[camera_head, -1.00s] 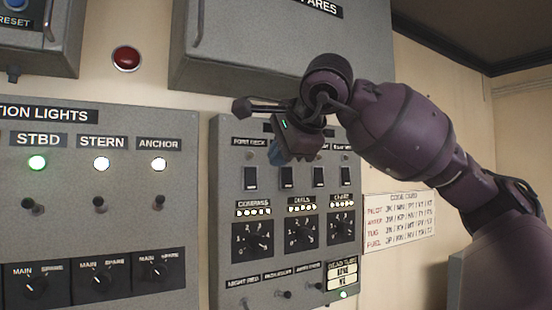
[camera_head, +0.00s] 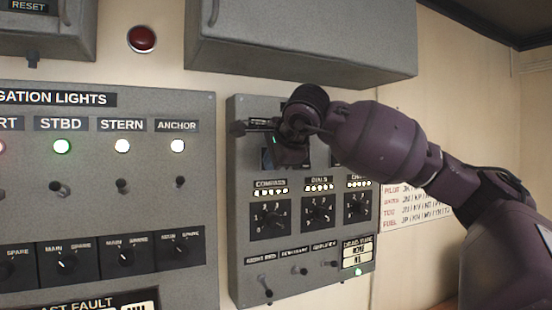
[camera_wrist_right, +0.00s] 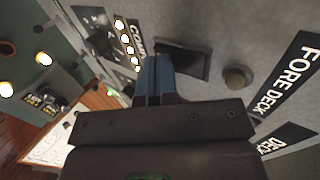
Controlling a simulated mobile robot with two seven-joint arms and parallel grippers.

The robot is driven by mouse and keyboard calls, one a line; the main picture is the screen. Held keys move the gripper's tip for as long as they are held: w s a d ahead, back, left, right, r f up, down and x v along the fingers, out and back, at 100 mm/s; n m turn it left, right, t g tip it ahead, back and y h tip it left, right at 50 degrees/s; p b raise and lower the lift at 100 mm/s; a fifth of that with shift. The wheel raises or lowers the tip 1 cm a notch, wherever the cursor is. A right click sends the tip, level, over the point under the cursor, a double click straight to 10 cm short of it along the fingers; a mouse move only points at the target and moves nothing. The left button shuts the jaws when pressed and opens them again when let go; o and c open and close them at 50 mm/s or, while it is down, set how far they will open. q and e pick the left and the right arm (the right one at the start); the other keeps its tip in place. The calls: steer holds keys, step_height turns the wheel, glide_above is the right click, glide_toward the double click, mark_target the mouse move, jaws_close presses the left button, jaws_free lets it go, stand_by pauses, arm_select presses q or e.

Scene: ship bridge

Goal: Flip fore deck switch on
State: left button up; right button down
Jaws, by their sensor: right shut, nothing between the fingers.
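The fore deck switch is a black rocker (camera_wrist_right: 182,62) on the grey panel (camera_head: 240,215), beside the "FORE DECK" label (camera_wrist_right: 289,78) in the right wrist view. My right gripper (camera_head: 270,158) is shut and empty, with its blue fingertips (camera_wrist_right: 157,64) together at one edge of the rocker. I cannot tell whether they touch it. In the head view my gripper and wrist hide the rocker and its label. The round lamp (camera_wrist_right: 238,77) between rocker and label looks unlit. My left gripper is not in view.
Below the switch row are lit dimmer dials, such as the compass dial (camera_head: 270,219), and small toggles (camera_head: 266,291). The navigation lights panel (camera_head: 100,208) stands to the left. A grey cabinet (camera_head: 300,40) hangs above.

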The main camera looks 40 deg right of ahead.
steer(key=shift+w+t+b, duration=0.2)
steer(key=shift+t+b, duration=0.1)
steer(key=shift+b, duration=0.35)
steer(key=shift+r+p, duration=0.7)
steer(key=shift+r, duration=0.2)
steer(key=shift+f, duration=0.2)
